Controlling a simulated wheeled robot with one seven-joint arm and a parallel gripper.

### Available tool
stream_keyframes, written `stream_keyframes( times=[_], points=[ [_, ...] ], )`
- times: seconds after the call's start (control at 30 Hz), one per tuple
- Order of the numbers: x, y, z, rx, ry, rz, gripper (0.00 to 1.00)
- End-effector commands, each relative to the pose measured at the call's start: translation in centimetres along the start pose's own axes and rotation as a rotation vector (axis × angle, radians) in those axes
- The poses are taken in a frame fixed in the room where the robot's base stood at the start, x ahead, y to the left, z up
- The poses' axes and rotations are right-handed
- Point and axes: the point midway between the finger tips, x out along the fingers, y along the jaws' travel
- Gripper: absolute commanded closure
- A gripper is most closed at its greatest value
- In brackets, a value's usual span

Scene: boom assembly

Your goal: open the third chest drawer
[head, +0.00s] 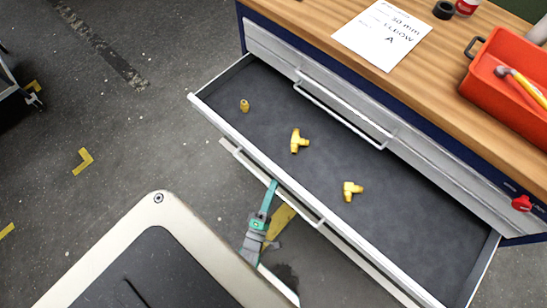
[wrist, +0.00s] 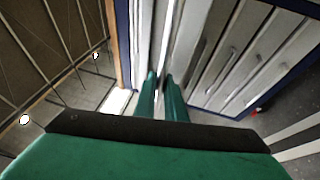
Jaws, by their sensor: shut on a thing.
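An open drawer (head: 215,83) of the chest is pulled far out in the head view. Its dark liner (head: 300,115) holds a few brass fittings, among them a tee (head: 298,141) and an elbow (head: 352,190). The exact grip is small and hard to see. A closed drawer with its own handle (head: 345,112) sits above the open one.
The wooden worktop (head: 300,18) carries a paper sheet (head: 384,34), a black ring (head: 445,10) and a red tray (head: 515,85) with a tool. A red knob (head: 521,203) is at the chest's right.

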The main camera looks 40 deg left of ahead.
Motion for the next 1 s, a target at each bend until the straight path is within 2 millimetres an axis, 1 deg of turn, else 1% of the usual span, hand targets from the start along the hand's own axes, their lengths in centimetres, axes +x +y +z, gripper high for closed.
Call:
stream_keyframes(
  times=[0.07, 0.1, 0.13, 0.17, 0.43, 0.57, 0.67, 1.0],
  points=[
    [0.0, -0.1, 0.0, -0.001, -0.001, -0.001, 1.0],
    [0.0, -0.1, 0.0, -0.001, -0.001, -0.001, 0.83],
    [0.0, -0.1, 0.1, -0.001, -0.001, -0.001, 0.76],
    [0.0, -0.1, 0.1, -0.001, -0.001, -0.001, 0.71],
    [0.0, 0.0, 0.0, -0.001, -0.001, -0.001, 0.71],
    [-0.7, -0.1, 0.0, 0.0, 0.0, -0.002, 0.71],
    [-2.0, -0.1, 0.0, -0.001, 0.001, -0.004, 0.71],
    [-8.3, -0.1, 0.0, -0.001, 0.0, -0.004, 0.71]
  ],
)
